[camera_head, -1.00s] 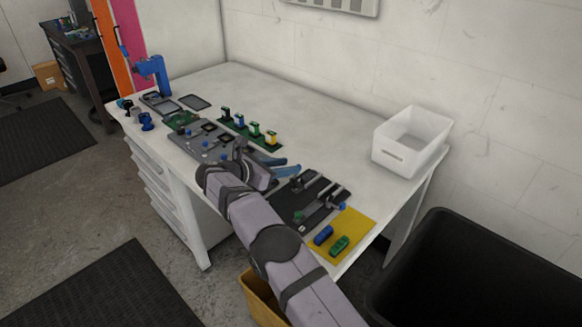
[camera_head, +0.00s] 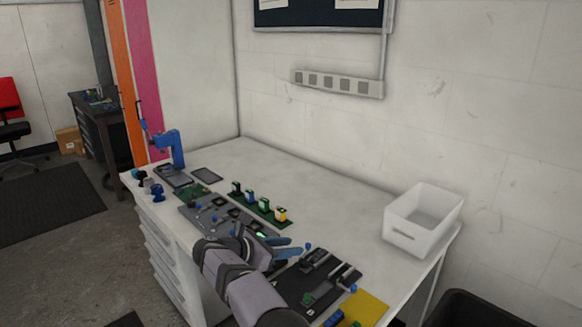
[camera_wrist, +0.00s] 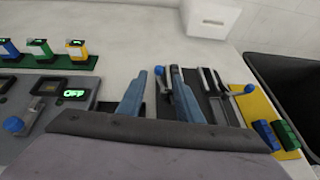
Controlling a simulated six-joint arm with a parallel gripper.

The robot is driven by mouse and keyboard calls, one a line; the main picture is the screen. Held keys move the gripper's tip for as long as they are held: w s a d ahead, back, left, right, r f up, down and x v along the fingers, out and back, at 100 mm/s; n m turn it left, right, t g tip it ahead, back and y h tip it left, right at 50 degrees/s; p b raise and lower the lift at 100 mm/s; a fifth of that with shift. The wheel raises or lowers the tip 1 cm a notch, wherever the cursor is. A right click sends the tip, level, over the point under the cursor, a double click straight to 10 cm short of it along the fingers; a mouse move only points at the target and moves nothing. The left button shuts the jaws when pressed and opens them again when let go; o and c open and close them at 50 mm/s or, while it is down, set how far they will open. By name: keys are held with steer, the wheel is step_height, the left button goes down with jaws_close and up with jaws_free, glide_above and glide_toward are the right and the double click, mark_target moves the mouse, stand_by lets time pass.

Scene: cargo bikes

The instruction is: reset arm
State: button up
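My gripper (camera_head: 293,246) is over the front part of the white workbench (camera_head: 320,195), between the grey test panel and the black fixture. Its two blue fingers are apart with nothing visible held between them. In the wrist view the gripper (camera_wrist: 158,72) also shows a gap between the fingers. The black fixture (camera_head: 300,287) with levers and blue knobs lies just right of the fingers. The grey panel (camera_head: 196,222) with knobs and small displays is to the left; one display (camera_wrist: 74,93) reads "OFF" in green.
A green board (camera_head: 260,211) with several coloured modules lies behind the panel. A white bin (camera_head: 403,238) stands at the bench's right end. A yellow mat (camera_head: 368,308) bears blue and green parts. A blue press (camera_head: 175,147) stands far left. The back of the bench is clear.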

steer(key=s+d+m+g+p, duration=0.1)
steer(key=d, duration=0.1)
steer(key=s+d+r+m+g+y+p, duration=0.1)
steer(key=s+d+m, duration=0.1)
steer(key=d, duration=0.1)
steer(key=s+d+m+g+y+p, duration=0.1)
steer(key=d, duration=0.2)
steer(key=shift+s+r+m, duration=0.25)
steer(key=shift+s+m, duration=0.05)
steer(key=s+d+m+g+y+p, duration=0.2)
steer(key=s+d+m+y+p, duration=0.2)
steer(key=s+m, duration=0.6)
steer(key=s+d+r+m+g+y+p, duration=0.1)
steer(key=s+d+m+g+y+p, duration=0.2)
steer(key=s+m, duration=0.8)
steer(key=s+d+y+p, duration=0.1)
steer(key=s, duration=1.4)
steer(key=shift+d, duration=0.2)
